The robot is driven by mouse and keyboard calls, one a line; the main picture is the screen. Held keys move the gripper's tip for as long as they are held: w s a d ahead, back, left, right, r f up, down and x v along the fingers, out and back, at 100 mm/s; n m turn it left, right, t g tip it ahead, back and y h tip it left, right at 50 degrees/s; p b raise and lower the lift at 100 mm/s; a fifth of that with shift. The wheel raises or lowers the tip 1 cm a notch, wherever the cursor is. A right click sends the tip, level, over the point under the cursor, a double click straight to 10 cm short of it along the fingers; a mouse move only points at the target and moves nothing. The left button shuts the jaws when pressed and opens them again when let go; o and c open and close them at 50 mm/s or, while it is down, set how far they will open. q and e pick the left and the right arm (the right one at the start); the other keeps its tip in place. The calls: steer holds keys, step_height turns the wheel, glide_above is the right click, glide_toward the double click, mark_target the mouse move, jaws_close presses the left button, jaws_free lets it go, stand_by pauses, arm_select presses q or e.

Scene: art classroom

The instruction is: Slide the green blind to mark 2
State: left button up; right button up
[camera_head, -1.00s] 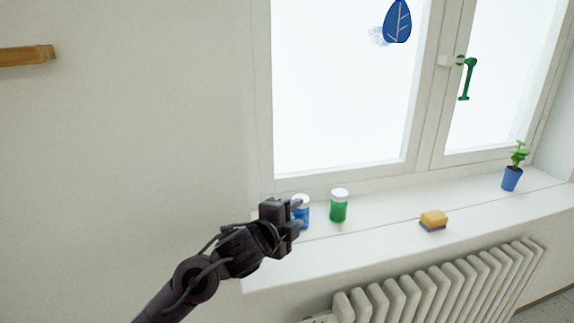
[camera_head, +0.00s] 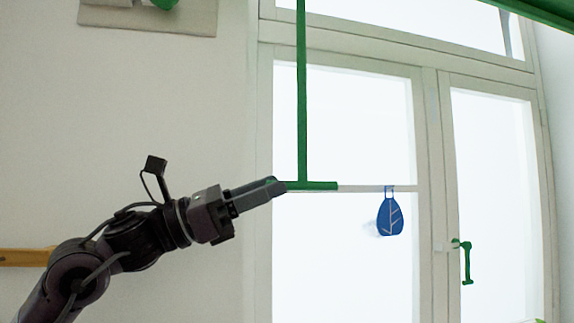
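The green blind (camera_head: 545,10) shows only as a green edge at the top right; the rest is out of view. A green rod (camera_head: 302,90) hangs down in front of the window and ends in a horizontal green bar (camera_head: 315,186). My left gripper (camera_head: 280,185) is at the left end of this bar, its fingertips overlapping it in the picture. The fingers look close together, but I cannot tell whether they grip the bar. No mark 2 is readable in view. My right gripper is not in view.
A blue leaf ornament (camera_head: 390,216) hangs right of the bar from a pale strip (camera_head: 375,188). A green window handle (camera_head: 467,262) is lower right. A pale panel with green parts (camera_head: 185,20) is on the wall, top left. A wooden rail (camera_head: 25,257) is at the left.

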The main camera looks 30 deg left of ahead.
arm_select(q)
steer(key=p+x, duration=0.1)
steer(key=x, duration=0.1)
steer(key=shift+d+r+p, duration=0.25)
steer(key=shift+r+p, duration=0.1)
steer(key=shift+r, duration=0.05)
steer(key=shift+w+d+p, duration=0.4)
steer(key=shift+w+p, duration=0.1)
steer(key=shift+w, duration=0.05)
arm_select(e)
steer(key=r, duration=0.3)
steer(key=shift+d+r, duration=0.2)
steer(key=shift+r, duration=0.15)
arm_select(q)
jaws_close()
